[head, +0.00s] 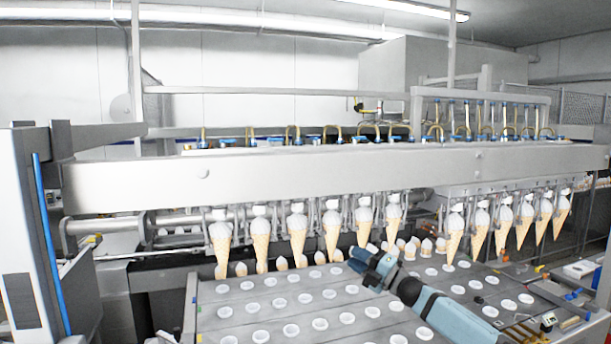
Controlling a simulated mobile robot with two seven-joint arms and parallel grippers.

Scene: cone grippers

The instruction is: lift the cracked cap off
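Ice cream cones with white tops hang in a row from the machine's holders, such as one cone (298,238) left of centre and one (455,232) on the right. White rounded caps show at the holders above them, such as one cap (393,197) near the middle. I cannot make out a crack on any cap at this size. My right gripper (356,262), at the end of a blue-grey arm from the lower right, is just below the middle cones, above the grey plates. Its fingers are too small and dark to tell open from shut. My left gripper is not in view.
Grey plates (245,312) with rows of white-rimmed round holes lie under the cones. A long metal beam (330,170) crosses above them, with hoses and blue fittings on top. A blue box (580,269) stands at the right.

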